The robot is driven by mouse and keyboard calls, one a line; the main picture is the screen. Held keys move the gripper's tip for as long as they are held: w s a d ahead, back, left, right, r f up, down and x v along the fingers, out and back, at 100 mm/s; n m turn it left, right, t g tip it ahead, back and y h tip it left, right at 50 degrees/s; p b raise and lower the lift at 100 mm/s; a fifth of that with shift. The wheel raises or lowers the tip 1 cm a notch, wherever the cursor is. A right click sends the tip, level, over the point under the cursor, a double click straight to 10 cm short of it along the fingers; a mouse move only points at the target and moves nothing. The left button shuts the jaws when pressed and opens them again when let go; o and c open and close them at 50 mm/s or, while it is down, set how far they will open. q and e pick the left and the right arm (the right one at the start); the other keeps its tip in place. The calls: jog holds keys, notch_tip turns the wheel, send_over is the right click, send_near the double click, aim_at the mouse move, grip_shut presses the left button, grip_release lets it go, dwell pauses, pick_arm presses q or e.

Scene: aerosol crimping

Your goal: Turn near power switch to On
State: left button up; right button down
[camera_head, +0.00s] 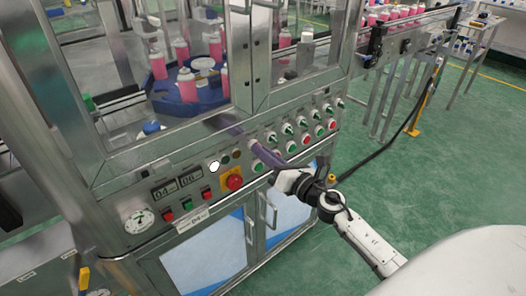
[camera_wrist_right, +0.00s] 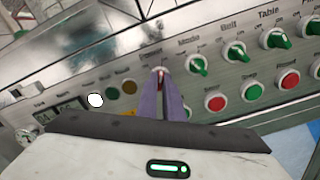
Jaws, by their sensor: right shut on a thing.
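My right gripper (camera_head: 246,140) reaches in from the lower right to the front control panel (camera_head: 200,178) of the machine. Its long purple fingers are shut on a small switch at the panel. In the right wrist view the fingertips (camera_wrist_right: 161,76) meet around the power switch (camera_wrist_right: 159,73), of which only a small reddish-white bit shows. Its label above is blurred, and the fingers hide which way the switch points. My left gripper is not in view.
Green selector knobs (camera_wrist_right: 198,65) stand right of the fingers, with green and red push buttons below. A red emergency stop (camera_head: 233,182) on yellow and a white lamp (camera_head: 214,167) sit to the left. Pink bottles stand on a blue turntable (camera_head: 187,100) behind glass.

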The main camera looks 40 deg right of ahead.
jog(key=shift+f+m, duration=0.1)
jog(key=shift+m, duration=0.2)
jog(key=c, duration=1.9)
grip_release()
jog(key=s+b, duration=0.2)
jog(key=s, duration=0.8)
jog(key=shift+s+d, duration=0.2)
jog(key=shift+d, duration=0.2)
jog(key=s+a+f+m+g+h, duration=0.1)
jog(key=s+a+f+m+g, duration=0.25)
jog(key=f+m, duration=0.55)
jog(key=s+a+f+m+g+h, duration=0.1)
jog(key=s+a+f+m+g, duration=0.1)
jog(key=s+a+f+m, duration=0.55)
jog(key=s+a+f+m+g+y, duration=0.3)
jog(key=s+a+f+m, duration=0.3)
jog(key=m, duration=0.6)
notch_tip(320, 180, down, 2)
jog(key=a+g, duration=0.1)
jog(key=a, duration=0.2)
jog(key=shift+s+f, duration=0.25)
jog(key=shift+s, duration=0.1)
